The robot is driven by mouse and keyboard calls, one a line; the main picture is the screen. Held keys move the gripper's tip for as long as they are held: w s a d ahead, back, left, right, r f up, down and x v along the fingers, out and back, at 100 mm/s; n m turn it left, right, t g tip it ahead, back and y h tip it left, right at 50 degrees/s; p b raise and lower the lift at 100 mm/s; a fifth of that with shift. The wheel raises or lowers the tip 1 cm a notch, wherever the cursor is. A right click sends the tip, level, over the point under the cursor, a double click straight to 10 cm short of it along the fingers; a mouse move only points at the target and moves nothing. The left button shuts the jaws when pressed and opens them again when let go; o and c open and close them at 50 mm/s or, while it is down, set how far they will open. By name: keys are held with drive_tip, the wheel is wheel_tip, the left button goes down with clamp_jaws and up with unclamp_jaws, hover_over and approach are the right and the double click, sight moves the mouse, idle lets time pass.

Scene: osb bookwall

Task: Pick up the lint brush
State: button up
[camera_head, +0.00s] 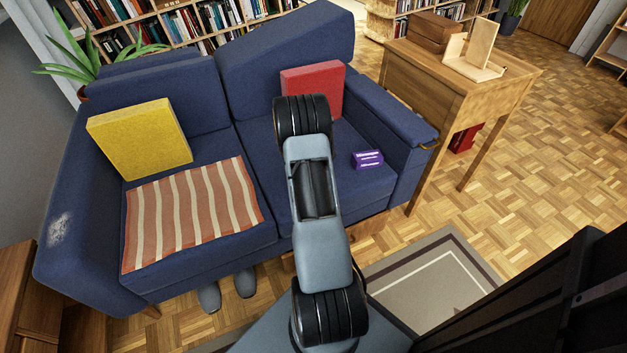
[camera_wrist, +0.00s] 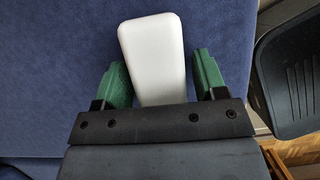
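In the wrist view a smooth white object with rounded corners (camera_wrist: 152,45) lies against blue sofa fabric. It may be the lint brush, but only a plain face shows. My gripper (camera_wrist: 165,75) has its two green fingers spread, one on each side of the object's narrower near part. A small gap shows on the right; contact on the left is unclear. The object's near end is hidden behind the gripper body. In the head view my own arm hides the gripper and this object.
The blue sofa (camera_head: 215,100) holds a yellow cushion (camera_head: 140,138), a red cushion (camera_head: 313,88), a striped blanket (camera_head: 190,212) and a purple box (camera_head: 367,159). A wooden desk (camera_head: 460,85) stands to the right. Grey slippers (camera_head: 228,290) are on the floor before the sofa.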

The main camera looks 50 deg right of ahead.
drive_tip(key=c, duration=0.8)
drive_tip(key=shift+o, duration=0.2)
drive_tip(key=shift+r, duration=0.55)
wheel_tip(320, 180, up, 3)
drive_tip(key=shift+f+p, duration=0.1)
drive_tip(key=shift+p, duration=1)
drive_tip(key=s+a+r+p, duration=0.4)
drive_tip(key=s+a+r, duration=0.4)
drive_tip(key=a, duration=0.3)
drive_tip(key=shift+s+r, duration=0.3)
drive_tip(key=shift+r, duration=0.5)
